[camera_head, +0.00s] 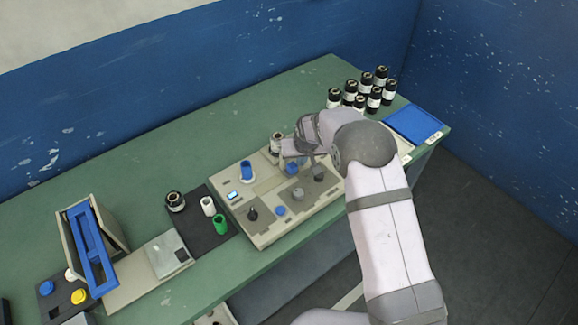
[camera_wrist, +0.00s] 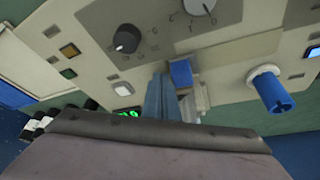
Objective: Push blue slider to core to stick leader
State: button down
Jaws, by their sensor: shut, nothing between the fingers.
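The blue slider (camera_wrist: 181,73) shows in the wrist view as a small blue block on the beige machine panel. In the head view it shows as a blue patch (camera_head: 291,168) just below my gripper (camera_head: 290,152). In the wrist view my gripper (camera_wrist: 161,84) is shut and empty, its fingertips close beside the slider's left side; I cannot tell whether they touch. A pale part stands behind the slider, partly hidden by the fingers. A dark-topped roll (camera_head: 277,143) stands at the machine's back edge, left of my gripper; I cannot tell whether it is the core.
A blue peg (camera_wrist: 270,90) stands to the right in the wrist view. A black knob (camera_wrist: 127,38) and a white dial (camera_wrist: 200,6) are on the panel. Several black-and-white rolls (camera_head: 360,90) stand at the back right beside a blue tray (camera_head: 411,123).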

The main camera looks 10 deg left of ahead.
aim_at(278, 177)
jog(key=shift+s+a, duration=0.1)
jog(key=shift+s+a+b, duration=1.55)
jog(key=shift+s+a, duration=1.9)
jog(key=shift+w, duration=0.1)
jog(key=shift+d, duration=0.15)
jog(key=shift+w+d, duration=0.3)
jog(key=shift+w, duration=0.1)
notch_tip(278, 177, up, 8)
jog(key=p, duration=0.5)
jog(key=shift+p, duration=0.35)
